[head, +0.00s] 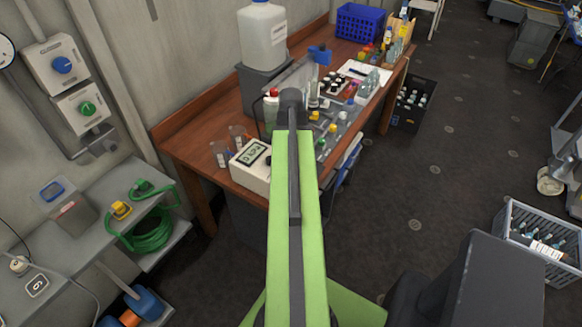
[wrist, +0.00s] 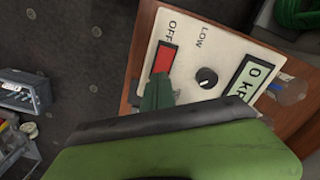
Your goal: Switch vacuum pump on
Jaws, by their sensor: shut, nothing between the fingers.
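The vacuum pump is a white box (head: 251,168) on the front edge of the wooden bench in the head view; my arm stands beside it and hides its right part. In the wrist view its panel (wrist: 208,28) carries a red switch (wrist: 165,57) near the word OFF, a black knob (wrist: 207,77) near the word LOW, and a display (wrist: 255,82) reading 0 and kP, partly cut off. My gripper (wrist: 157,92) is shut and empty, its dark green tips at the lower end of the red switch. I cannot tell whether they touch it.
Two clear beakers (head: 238,135) stand behind the pump. A large white jug (head: 262,38) and many small bottles stand farther along the wooden bench (head: 185,150). A grey bench (head: 95,205) with a green hose is at left. Dark floor (head: 420,150) is open at right.

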